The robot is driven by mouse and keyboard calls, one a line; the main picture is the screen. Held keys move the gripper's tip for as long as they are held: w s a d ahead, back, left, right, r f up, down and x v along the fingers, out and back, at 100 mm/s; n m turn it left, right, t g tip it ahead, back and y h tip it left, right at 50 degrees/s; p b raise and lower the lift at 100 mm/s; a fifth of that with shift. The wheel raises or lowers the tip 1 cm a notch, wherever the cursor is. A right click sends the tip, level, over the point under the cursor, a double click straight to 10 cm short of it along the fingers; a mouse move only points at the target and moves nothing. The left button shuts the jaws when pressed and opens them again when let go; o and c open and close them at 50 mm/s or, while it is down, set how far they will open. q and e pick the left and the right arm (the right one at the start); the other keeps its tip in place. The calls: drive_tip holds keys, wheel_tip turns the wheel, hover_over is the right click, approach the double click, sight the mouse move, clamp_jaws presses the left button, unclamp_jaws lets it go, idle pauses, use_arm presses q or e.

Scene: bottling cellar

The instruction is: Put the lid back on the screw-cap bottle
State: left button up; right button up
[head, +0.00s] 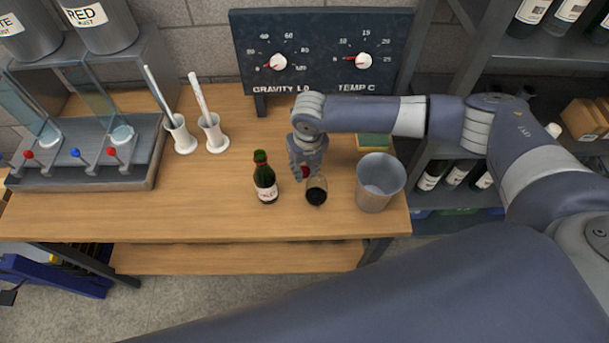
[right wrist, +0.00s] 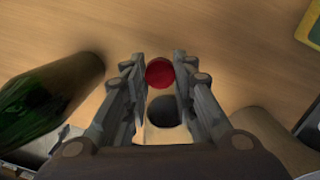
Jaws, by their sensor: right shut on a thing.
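The screw-cap bottle (head: 265,181) is dark green with a pale label and stands upright on the wooden bench. No red lid shows on its neck. My right gripper (head: 300,172) is just right of the bottle, pointing down and apart from it. It is shut on the small round red lid (right wrist: 159,72), which sits between the fingertips in the right wrist view. A bit of the lid (head: 306,171) shows in the head view. The bottle's green side (right wrist: 45,100) is left of the fingers in the wrist view. My left gripper is out of view.
A glass of dark wine (head: 316,191) stands close beside my right gripper. A grey bucket (head: 378,184) is farther right. White cylinders with tubes (head: 211,132) and a tap stand (head: 85,170) are left. The bench (head: 205,215) is clear in front of the bottle.

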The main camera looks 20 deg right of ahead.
sight(305, 171)
wheel_tip(305, 171, up, 6)
drive_tip(key=shift+f+b, duration=0.1)
drive_tip(key=shift+b, duration=0.35)
